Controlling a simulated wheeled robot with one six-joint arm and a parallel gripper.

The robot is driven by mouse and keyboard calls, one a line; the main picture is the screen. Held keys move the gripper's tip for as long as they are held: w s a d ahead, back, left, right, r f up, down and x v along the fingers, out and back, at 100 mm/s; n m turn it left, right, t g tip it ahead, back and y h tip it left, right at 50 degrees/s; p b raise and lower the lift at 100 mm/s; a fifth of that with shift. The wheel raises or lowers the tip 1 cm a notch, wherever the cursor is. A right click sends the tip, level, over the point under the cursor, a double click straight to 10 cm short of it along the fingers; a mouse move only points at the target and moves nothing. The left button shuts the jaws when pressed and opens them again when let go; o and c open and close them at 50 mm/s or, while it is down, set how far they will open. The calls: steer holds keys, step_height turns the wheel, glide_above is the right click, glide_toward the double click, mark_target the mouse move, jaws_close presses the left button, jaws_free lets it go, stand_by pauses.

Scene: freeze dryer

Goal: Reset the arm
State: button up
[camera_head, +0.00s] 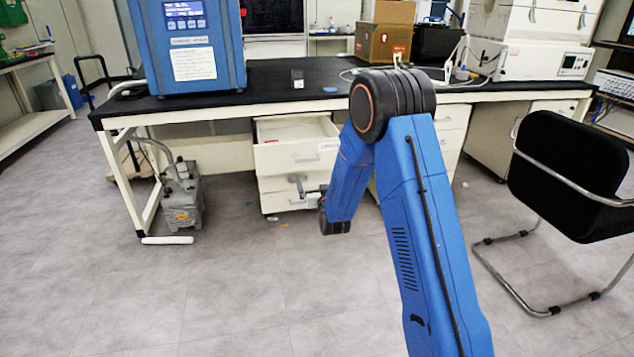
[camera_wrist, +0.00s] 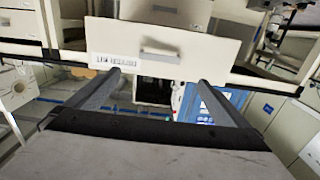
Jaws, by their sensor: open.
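My blue arm reaches forward and bends down at its elbow. My gripper (camera_head: 302,190) is in front of the white drawer cabinet under the bench, below its pulled-out top drawer (camera_head: 298,157). In the wrist view, which looks upside down, my gripper (camera_wrist: 160,88) is open, its two fingers wide apart with nothing between them. The drawer front (camera_wrist: 165,48), with a handle and a label, shows beyond the fingertips. I cannot tell the exact gap between them.
The blue freeze dryer (camera_head: 188,45) stands on the black-topped bench (camera_head: 262,80). A grey pump (camera_head: 182,197) sits on the floor under the bench's left end. A black chair (camera_head: 575,170) stands at the right. The floor (camera_head: 240,300) left of my arm is clear.

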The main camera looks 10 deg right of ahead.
steer(key=s+d+r+g, duration=0.2)
steer(key=s+r+g, duration=0.1)
steer(key=s+r, duration=0.55)
steer(key=s+d+r+g, duration=0.1)
steer(key=s+r+g, duration=0.2)
steer(key=s+r, duration=0.55)
steer(key=s+d+f+g, duration=0.1)
steer(key=s+d+g, duration=0.1)
steer(key=s, duration=1.9)
steer(key=s+d+f+g, duration=0.1)
steer(key=s+g, duration=0.4)
steer(key=s, duration=1.7)
steer(key=shift+s+d+f, duration=0.2)
steer(key=shift+s+d, duration=0.1)
steer(key=shift+d, duration=0.15)
